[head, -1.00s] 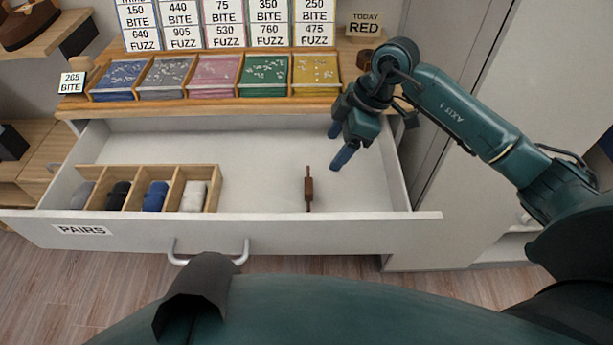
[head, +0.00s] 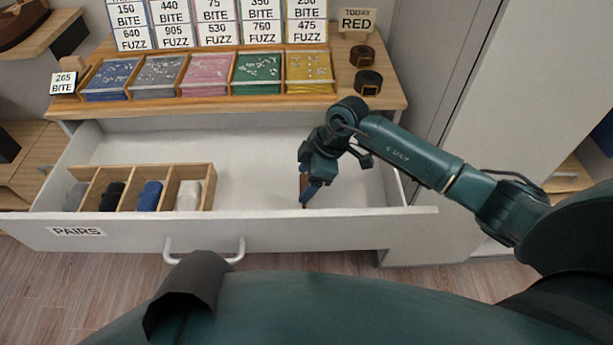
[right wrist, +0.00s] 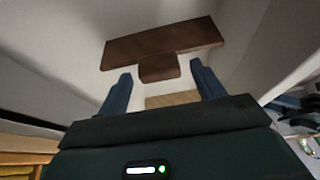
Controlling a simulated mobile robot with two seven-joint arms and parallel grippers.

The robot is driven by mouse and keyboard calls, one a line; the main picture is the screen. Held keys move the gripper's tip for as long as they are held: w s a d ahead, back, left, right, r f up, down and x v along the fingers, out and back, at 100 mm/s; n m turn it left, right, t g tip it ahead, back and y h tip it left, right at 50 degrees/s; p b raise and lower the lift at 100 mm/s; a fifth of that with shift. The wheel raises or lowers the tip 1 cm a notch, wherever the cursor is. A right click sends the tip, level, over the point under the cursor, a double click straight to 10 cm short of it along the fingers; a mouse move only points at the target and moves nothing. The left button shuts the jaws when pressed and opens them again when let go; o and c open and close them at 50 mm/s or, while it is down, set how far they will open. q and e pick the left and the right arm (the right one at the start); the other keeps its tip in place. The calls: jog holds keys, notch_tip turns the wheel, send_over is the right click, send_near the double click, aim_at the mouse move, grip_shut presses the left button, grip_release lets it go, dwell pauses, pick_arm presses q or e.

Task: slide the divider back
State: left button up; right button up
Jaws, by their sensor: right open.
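The brown divider (head: 303,183) stands in the open white drawer (head: 255,150), right of its middle, mostly hidden behind my right gripper in the head view. In the right wrist view the divider (right wrist: 165,40) is a dark brown bar with a short block-like tab. My right gripper (head: 306,196) is down inside the drawer at the divider. In the right wrist view its two blue fingers (right wrist: 161,75) are apart, with the tab lying ahead of and between the tips. I cannot tell whether they touch it. My left gripper is not in view.
A wooden box (head: 172,170) with several compartments holds rolled socks at the drawer's left. The drawer front (head: 300,232) has a handle. Above the drawer, a wooden top carries a colourful sorted tray (head: 207,75) and two dark rolls. The drawer floor between box and divider is clear.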

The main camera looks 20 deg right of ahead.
jog(key=shift+c, duration=0.6)
